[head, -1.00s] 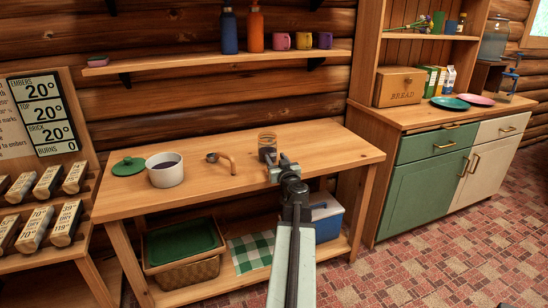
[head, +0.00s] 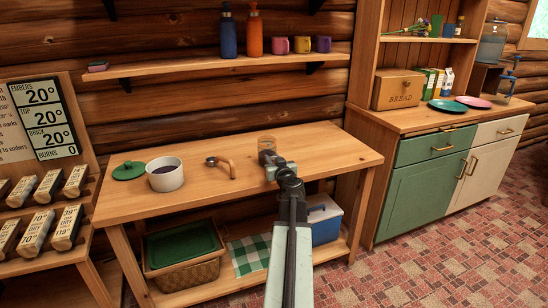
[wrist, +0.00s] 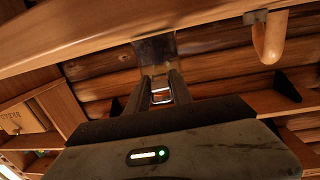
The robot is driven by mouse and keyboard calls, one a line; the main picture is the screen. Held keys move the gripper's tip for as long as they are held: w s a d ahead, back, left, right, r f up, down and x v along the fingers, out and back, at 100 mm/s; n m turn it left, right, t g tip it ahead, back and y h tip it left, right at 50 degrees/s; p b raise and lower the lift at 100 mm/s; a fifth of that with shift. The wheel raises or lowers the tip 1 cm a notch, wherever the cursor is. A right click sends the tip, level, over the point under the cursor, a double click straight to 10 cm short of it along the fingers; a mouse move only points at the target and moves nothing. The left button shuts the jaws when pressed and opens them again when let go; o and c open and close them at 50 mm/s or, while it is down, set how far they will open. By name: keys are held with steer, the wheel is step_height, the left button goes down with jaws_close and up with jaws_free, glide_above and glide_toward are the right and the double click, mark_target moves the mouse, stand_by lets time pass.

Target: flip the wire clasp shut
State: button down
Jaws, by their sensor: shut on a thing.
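A small clear glass jar (head: 267,144) stands on the wooden table near its back edge, and it also shows in the wrist view (wrist: 155,50), which looks upside down. A bright wire clasp (wrist: 161,95) is at the jar's near side, between my fingertips. My gripper (head: 274,171) is in front of the jar, close to it, and covers its lower part. In the wrist view my gripper (wrist: 160,88) is shut on the wire clasp. Whether the clasp sits fully against the jar cannot be told.
A ladle (head: 222,165) lies left of the jar. A white pot (head: 165,175) and a green lid (head: 129,170) stand further left on the table. A wall shelf (head: 210,66) with bottles and mugs hangs above. The tabletop right of the jar is clear.

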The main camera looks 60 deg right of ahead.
step_height(320, 180, up, 2)
steer(key=g+y+p, duration=0.1)
steer(key=p, duration=0.4)
steer(key=shift+w+g, duration=0.15)
steer(key=shift+g, duration=0.15)
steer(key=g+y+p, duration=0.1)
steer(key=p, duration=0.2)
steer(key=shift+w+d+r+p, duration=0.1)
steer(key=shift+d+r+p, duration=0.1)
steer(key=shift+p, duration=0.1)
steer(key=g+y+p, duration=0.1)
steer(key=g+p, duration=0.1)
steer(key=p, duration=0.2)
steer(key=shift+w+d+y, duration=0.1)
steer(key=shift+w+y, duration=0.05)
steer(key=shift+y, duration=0.25)
steer(key=shift+p, duration=0.75)
steer(key=shift+f+g+y, duration=0.1)
steer(key=shift+g+y, duration=0.3)
steer(key=c, duration=1.2)
jaws_free()
